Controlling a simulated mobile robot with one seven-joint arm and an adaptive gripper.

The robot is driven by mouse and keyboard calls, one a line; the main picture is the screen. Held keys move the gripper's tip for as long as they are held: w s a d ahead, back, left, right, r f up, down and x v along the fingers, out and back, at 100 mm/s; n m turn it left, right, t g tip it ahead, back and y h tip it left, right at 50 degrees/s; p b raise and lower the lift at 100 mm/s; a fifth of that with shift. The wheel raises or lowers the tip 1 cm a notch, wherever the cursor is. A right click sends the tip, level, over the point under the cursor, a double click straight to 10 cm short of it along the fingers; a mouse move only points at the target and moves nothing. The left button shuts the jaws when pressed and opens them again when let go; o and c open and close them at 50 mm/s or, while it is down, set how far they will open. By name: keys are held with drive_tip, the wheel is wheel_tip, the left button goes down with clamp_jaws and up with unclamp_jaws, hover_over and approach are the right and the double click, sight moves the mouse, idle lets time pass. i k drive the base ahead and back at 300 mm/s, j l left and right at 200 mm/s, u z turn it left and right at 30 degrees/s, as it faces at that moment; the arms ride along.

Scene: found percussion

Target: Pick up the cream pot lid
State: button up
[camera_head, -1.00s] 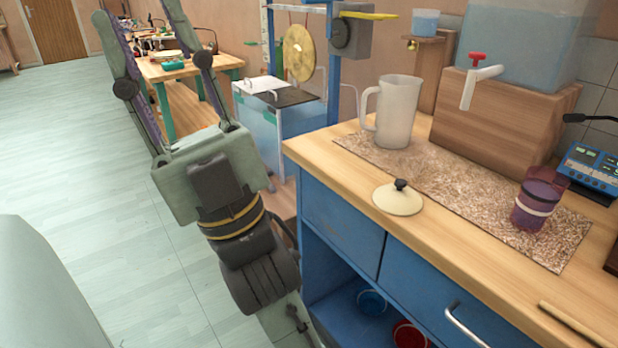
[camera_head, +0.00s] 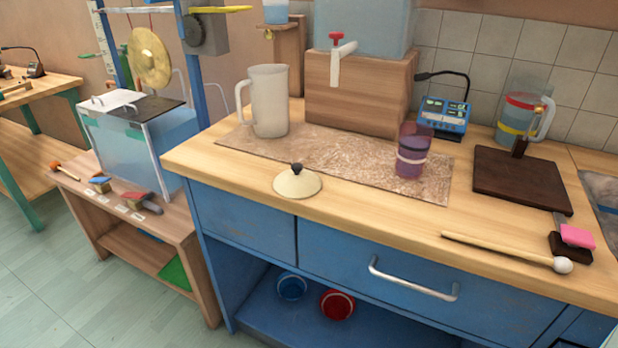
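The cream pot lid (camera_head: 297,184) is a shallow round disc with a black knob on top. It lies flat, knob up, on the wooden counter (camera_head: 215,160), near the front edge and at the front border of the speckled mat (camera_head: 330,168). Nothing covers it. My gripper and arm are not in the head camera view now.
A pale pitcher (camera_head: 268,100) stands behind the lid to the left. A purple cup (camera_head: 412,152) is to the right on the mat. A mallet (camera_head: 505,250) and a dark board (camera_head: 520,182) lie further right. The counter around the lid is mostly bare.

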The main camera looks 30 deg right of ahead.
sight(296, 183)
drive_tip(key=k+l, duration=0.1)
drive_tip(key=l, duration=0.3)
drive_tip(key=k+l, duration=0.1)
drive_tip(key=l, duration=0.3)
drive_tip(key=k+l, duration=0.1)
drive_tip(key=l, duration=0.3)
drive_tip(key=k+l+u, duration=0.1)
drive_tip(key=l, duration=0.3)
